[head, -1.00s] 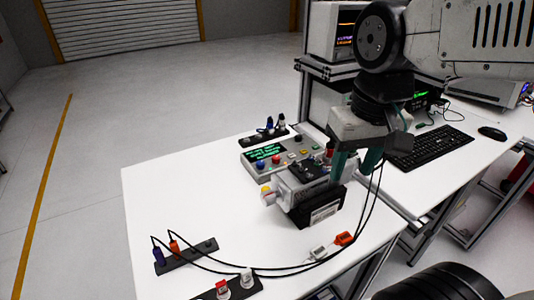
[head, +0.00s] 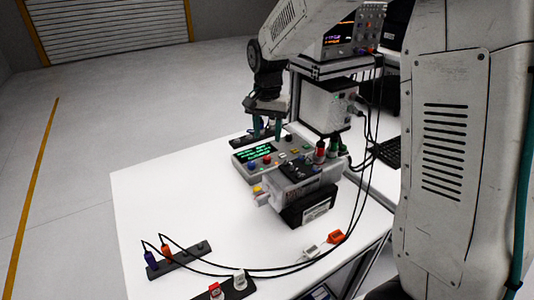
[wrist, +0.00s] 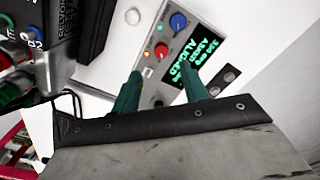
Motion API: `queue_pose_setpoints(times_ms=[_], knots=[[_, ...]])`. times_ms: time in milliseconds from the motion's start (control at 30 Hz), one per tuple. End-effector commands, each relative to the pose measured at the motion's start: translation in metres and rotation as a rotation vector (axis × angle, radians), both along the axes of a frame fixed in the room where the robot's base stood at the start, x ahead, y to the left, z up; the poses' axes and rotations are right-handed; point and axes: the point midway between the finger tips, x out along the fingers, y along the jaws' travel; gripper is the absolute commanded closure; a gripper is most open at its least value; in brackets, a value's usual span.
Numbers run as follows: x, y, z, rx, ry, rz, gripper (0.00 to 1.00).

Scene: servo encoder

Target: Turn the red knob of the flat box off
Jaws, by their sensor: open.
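The flat grey box (head: 244,172) lies on the white table with a lit green text display (head: 262,151). The red knob (head: 267,160) is on its top, beside the blue knob (head: 252,166). The wrist view shows the red knob (wrist: 161,50) between the blue knob and a pale switch (wrist: 147,72); which way it is turned I cannot tell. My gripper (head: 268,128) is over the far side of the box. In the wrist view my gripper (wrist: 162,88) has its teal fingers apart and empty; the red knob shows beyond them, apparently untouched.
Black cables loop to a connector strip (head: 180,260) and small tags (head: 335,236). The table's left part is clear.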

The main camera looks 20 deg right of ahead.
Motion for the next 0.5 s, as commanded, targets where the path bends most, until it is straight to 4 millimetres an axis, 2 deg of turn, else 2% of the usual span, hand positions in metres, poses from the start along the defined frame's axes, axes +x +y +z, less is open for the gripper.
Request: queue_pose_setpoints(times_ms=[167,500], knots=[[0.003,0.001,-0.018,-0.001,0.004,-0.007,0.56],[0.002,0.000,-0.069,0.000,0.004,-0.005,0.56]])
